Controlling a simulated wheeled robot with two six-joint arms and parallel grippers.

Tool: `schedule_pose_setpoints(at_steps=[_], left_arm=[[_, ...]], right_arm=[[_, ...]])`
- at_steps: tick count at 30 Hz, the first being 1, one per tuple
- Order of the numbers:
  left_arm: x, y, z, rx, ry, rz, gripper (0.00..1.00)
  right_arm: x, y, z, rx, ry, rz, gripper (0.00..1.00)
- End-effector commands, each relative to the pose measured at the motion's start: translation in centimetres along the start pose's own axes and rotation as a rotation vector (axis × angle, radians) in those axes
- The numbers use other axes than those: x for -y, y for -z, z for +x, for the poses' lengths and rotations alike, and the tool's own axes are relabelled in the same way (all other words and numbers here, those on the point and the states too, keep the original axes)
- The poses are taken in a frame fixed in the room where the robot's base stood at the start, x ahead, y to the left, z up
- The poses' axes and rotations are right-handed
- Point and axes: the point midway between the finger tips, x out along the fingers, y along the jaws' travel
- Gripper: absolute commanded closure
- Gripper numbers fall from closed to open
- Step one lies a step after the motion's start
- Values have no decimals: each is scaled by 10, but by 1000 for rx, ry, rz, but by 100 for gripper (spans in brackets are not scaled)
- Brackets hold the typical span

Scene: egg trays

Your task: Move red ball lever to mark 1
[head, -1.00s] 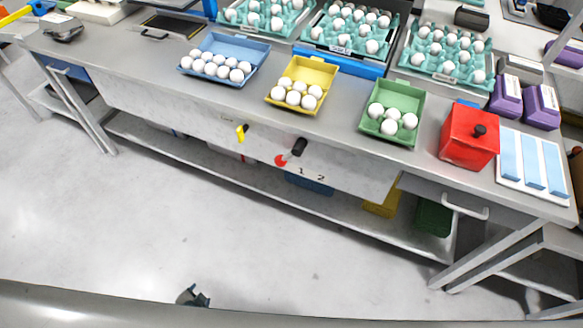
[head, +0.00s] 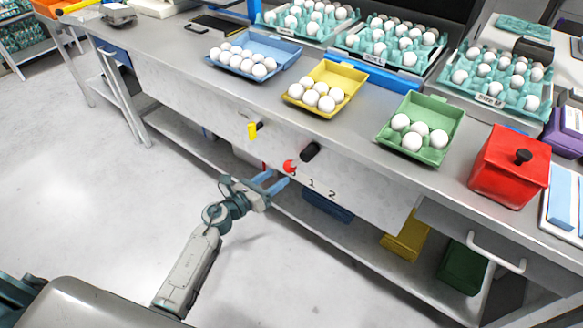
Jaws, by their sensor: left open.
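The red ball lever (head: 289,166) is on the grey front panel of the bench, just below a black knob (head: 310,151). The marks "1" (head: 311,183) and "2" (head: 332,194) are printed to its lower right, with the ball up and left of "1". My left gripper (head: 276,180) has blue fingers, open and empty, just below and left of the red ball. I cannot tell whether a fingertip touches it. My right gripper is not in view.
A yellow lever (head: 253,130) sits left on the same panel. Blue (head: 287,53), yellow (head: 356,79) and green (head: 449,116) egg trays and a red box (head: 503,176) stand on the bench above. The floor in front is clear.

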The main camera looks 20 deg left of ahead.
Motion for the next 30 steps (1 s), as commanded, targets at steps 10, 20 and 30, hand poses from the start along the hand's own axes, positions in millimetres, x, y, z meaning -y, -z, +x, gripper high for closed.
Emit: schedule_pose_setpoints(at_steps=[10, 20, 30], left_arm=[[0, 0, 58, 0, 0, -4, 44], [0, 1, 68, -1, 0, -3, 44], [0, 0, 67, 0, -1, -3, 91]], right_arm=[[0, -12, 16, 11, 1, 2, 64], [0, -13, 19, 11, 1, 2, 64], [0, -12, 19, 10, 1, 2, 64]])
